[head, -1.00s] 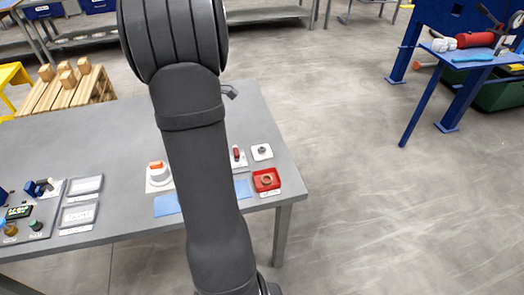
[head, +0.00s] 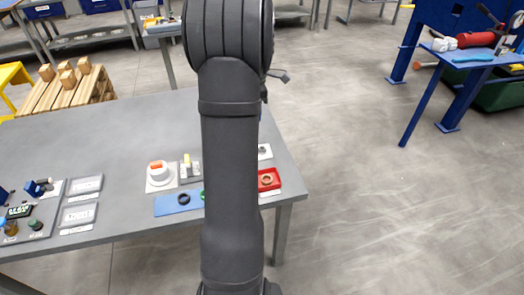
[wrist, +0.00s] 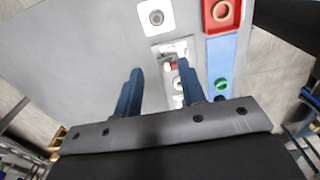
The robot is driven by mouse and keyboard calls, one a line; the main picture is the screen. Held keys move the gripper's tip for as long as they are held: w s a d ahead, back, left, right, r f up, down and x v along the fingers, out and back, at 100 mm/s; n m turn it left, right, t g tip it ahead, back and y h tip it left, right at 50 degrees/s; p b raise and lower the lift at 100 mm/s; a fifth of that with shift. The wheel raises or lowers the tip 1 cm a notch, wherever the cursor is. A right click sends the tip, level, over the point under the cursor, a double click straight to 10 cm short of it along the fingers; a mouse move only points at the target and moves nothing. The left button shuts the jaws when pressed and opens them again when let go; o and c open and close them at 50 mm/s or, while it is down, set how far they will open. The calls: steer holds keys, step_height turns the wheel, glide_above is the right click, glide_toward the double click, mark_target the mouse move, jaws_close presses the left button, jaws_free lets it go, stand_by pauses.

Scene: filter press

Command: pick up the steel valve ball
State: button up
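A small grey round piece (wrist: 156,17), which may be the steel valve ball, sits on a white square pad (wrist: 168,27) at the top of the wrist view. In the head view my arm partly covers this pad (head: 265,150). My gripper (wrist: 163,70) is open in the wrist view, its two dark blue fingers apart with nothing held. The round piece lies beyond the fingertips. Between and behind the fingers is a pale plate with a small red-tipped part (wrist: 173,65). The fingers are not clear in the head view.
A red tray (wrist: 207,23) holding a ring stands right of the pad. A blue mat (wrist: 221,60) with a green-topped part (wrist: 221,85) lies beside the right finger. The table's back is clear.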

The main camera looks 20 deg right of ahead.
steer(key=f, duration=0.5)
steer(key=d+f, duration=0.1)
steer(key=f, duration=0.5)
steer(key=d+f, duration=0.1)
steer(key=f, duration=0.5)
steer(key=shift+f, duration=0.15)
steer(key=c, duration=0.6)
